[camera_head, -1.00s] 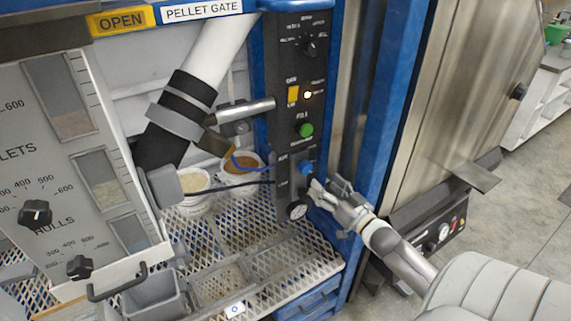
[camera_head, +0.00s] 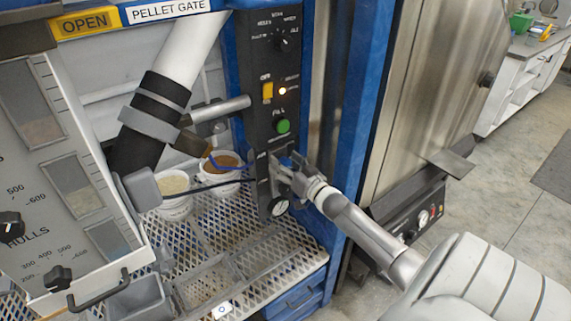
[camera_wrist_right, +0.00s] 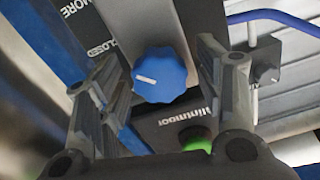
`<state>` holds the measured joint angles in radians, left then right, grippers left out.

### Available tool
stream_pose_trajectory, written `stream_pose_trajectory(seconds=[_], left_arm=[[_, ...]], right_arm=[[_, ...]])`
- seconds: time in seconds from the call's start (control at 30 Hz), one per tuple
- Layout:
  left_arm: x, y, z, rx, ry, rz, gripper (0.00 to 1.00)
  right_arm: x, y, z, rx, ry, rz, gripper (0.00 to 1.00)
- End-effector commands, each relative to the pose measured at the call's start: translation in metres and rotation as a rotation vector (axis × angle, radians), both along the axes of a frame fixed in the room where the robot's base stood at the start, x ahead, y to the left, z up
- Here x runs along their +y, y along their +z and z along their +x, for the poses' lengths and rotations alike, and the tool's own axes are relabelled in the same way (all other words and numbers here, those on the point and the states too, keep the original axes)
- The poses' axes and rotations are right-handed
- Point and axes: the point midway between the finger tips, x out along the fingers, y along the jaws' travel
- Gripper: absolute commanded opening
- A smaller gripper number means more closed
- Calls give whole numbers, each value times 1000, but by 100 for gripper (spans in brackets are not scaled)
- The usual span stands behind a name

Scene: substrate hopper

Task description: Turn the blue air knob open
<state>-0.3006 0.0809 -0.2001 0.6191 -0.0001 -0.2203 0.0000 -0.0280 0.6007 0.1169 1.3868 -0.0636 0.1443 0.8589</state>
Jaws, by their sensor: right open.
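The blue air knob (camera_wrist_right: 160,76) sits on the dark control panel (camera_wrist_right: 205,25), and its white pointer line shows in the right wrist view. My right gripper (camera_wrist_right: 168,80) is open, with one finger on each side of the knob; I cannot tell whether they touch it. In the head view the right gripper (camera_head: 284,170) is at the lower panel and covers most of the blue knob (camera_head: 287,161). My left gripper is not in view.
A green button (camera_head: 283,126) and a yellow switch (camera_head: 267,91) are above the knob. A round gauge (camera_head: 278,206) is just below. Two white cups (camera_head: 175,205) stand on the mesh shelf to the left. A steel cabinet (camera_head: 430,90) stands to the right.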

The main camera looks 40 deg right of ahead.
Motion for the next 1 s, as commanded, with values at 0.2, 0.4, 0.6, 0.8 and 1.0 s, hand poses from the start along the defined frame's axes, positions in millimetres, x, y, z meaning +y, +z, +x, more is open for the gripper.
stream_pose_trajectory(seconds=[0.2, 0.4, 0.6, 0.8, 1.0], left_arm=[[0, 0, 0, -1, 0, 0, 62], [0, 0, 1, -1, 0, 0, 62], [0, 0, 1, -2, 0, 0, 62], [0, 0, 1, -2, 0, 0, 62], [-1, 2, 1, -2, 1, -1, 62]], right_arm=[[0, 0, 1, 0, 1, 0, 62], [0, 0, 1, 0, 1, 0, 46], [0, 0, 1, 0, 0, 0, 21], [0, 0, 1, 1, 0, -7, 16], [0, 0, 1, 7, 0, -63, 16]])
